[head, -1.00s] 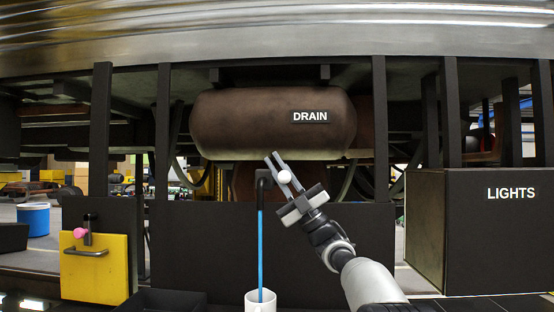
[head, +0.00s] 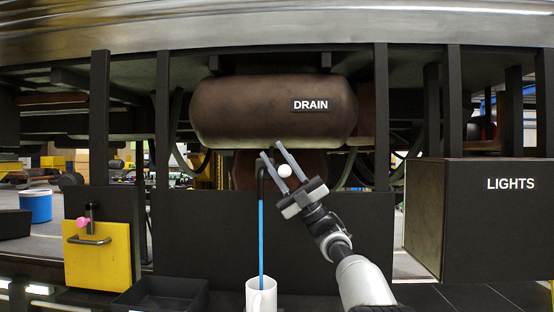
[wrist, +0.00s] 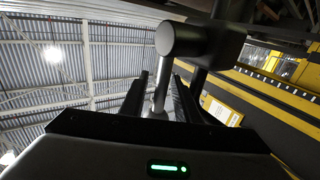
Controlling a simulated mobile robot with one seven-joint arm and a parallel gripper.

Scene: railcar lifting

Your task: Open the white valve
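The white valve knob (head: 284,171) is a small white ball beside the black bent pipe (head: 262,180) under the brown DRAIN tank (head: 275,112). A blue stream (head: 261,235) runs from the pipe down into a white mug (head: 261,298). My gripper (head: 270,149) is open, its two fingers apart with the white ball showing between them. In the wrist view a grey stem (wrist: 160,90) with a dark round end shows between the fingers, with gaps at its sides. Whether a finger touches it I cannot tell.
A yellow box (head: 98,255) with a handle and pink knob is at left. A black tray (head: 160,296) is left of the mug. A dark LIGHTS box (head: 490,225) stands at right. Dark posts and a dark panel frame the tank.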

